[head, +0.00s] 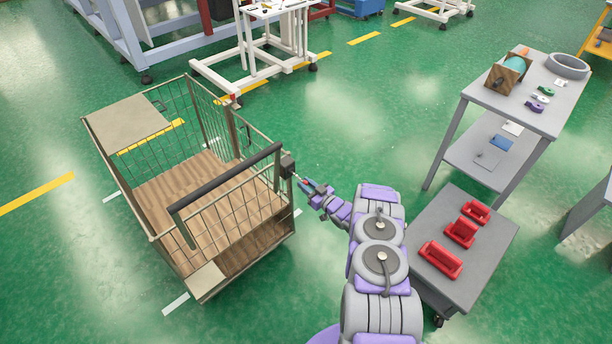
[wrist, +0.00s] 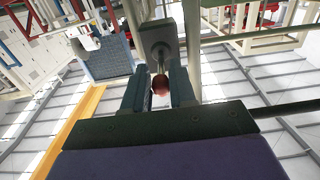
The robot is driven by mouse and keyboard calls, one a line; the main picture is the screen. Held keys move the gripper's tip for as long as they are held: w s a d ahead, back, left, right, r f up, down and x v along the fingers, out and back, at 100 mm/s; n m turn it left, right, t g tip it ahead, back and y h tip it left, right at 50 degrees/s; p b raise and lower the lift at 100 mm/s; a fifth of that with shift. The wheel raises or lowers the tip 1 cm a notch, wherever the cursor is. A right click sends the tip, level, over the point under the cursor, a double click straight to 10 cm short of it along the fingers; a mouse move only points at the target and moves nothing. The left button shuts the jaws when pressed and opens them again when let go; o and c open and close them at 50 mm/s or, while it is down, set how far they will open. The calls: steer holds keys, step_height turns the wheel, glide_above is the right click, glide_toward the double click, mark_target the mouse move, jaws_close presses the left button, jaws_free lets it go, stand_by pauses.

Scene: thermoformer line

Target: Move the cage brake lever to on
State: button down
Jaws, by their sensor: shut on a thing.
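The wire cage cart (head: 225,205) with a wooden floor stands left of my arm in the head view. The cage brake lever (head: 297,177) sticks out from a dark block (head: 288,165) on the cage's right corner post. My gripper (head: 308,186) is at the lever from the right. In the wrist view my gripper (wrist: 160,88) is shut on the lever's reddish round knob (wrist: 160,85), with a finger on each side. The grey mounting block (wrist: 159,42) shows just beyond the knob. Any on or off marking is too small to see.
A low grey cart (head: 490,265) with red trays stands right of my arm. A grey table (head: 535,115) with spools and small parts is behind it. A white frame stand (head: 262,70) is at the back. Green floor between them is clear.

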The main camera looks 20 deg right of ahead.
steer(key=shift+d+f, duration=0.1)
steer(key=f, duration=0.1)
steer(key=f+b, duration=0.1)
steer(key=shift+w+f, duration=0.2)
steer(key=shift+f, duration=0.1)
steer(key=shift+w+f, duration=0.1)
stand_by(0.3)
steer(key=shift+w+a+f+b, duration=0.2)
steer(key=shift+w+f+b, duration=0.15)
steer(key=shift+f+b, duration=0.3)
steer(key=c, duration=0.8)
jaws_free()
steer(key=shift+s, duration=0.1)
steer(key=p+v, duration=0.5)
steer(key=v, duration=0.2)
